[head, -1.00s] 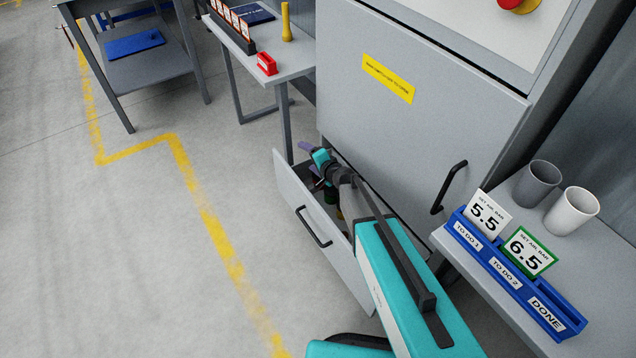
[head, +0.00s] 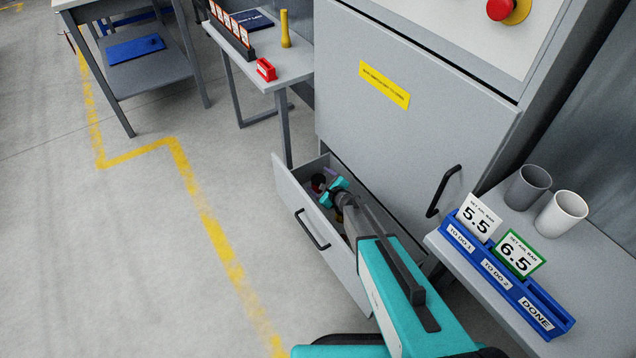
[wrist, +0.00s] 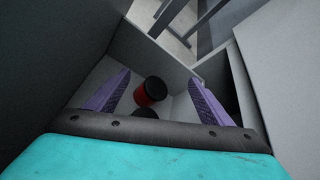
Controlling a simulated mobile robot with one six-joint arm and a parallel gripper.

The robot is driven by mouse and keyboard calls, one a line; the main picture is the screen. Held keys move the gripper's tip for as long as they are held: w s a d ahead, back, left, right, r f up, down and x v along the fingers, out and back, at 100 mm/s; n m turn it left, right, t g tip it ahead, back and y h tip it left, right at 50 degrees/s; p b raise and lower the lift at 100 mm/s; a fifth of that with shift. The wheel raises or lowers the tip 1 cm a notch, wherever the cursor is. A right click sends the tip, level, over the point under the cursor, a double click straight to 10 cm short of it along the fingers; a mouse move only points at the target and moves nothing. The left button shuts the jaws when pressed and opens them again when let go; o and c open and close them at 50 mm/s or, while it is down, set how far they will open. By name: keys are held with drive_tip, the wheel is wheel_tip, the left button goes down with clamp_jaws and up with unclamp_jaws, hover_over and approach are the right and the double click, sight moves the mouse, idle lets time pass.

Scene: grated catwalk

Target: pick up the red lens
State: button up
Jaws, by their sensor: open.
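The red lens (wrist: 151,92), a short red cylinder with a black top, stands in the open drawer (wrist: 168,66) in the wrist view. It is between and beyond the two purple fingers of my gripper (wrist: 158,80), nearer the left one, with no contact seen. My gripper is open and empty, pointing down into the drawer. In the head view my gripper (head: 328,178) is inside the drawer, and the red lens (head: 318,183) shows partly just left of it. A dark round thing (wrist: 145,113) sits nearer the palm, partly hidden by it.
Drawer walls and the grey cabinet (head: 410,110) close in around my gripper. A side table with a blue card rack (head: 510,275) and two cups stands right. A small table with a red holder (head: 266,69) stands behind. Floor at left is clear.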

drive_tip(key=s+d+f+m+t+p, duration=0.1)
drive_tip(key=s+d+f+m+p, duration=0.1)
drive_tip(key=s+d+f+m, duration=0.3)
drive_tip(key=shift+d+m, duration=0.45)
drive_tip(key=shift+m, duration=0.65)
drive_tip(key=p, duration=0.1)
approach(318, 183)
drive_tip(key=shift+w+a+f, duration=0.1)
drive_tip(key=shift+w+f, duration=0.25)
drive_tip(key=shift+w, duration=0.3)
drive_tip(key=shift+w+a+f, duration=0.1)
drive_tip(key=shift+w+f, duration=0.2)
drive_tip(key=shift+w, duration=0.35)
drive_tip(key=shift+w+f, duration=0.35)
drive_tip(key=shift+w, duration=0.3)
drive_tip(key=shift+w, duration=0.15)
drive_tip(key=shift+p+x, duration=0.4)
drive_tip(key=shift+x, duration=2.1)
drive_tip(key=shift+a, duration=0.15)
drive_tip(key=shift+c, duration=0.3)
drive_tip(key=c, duration=1.1)
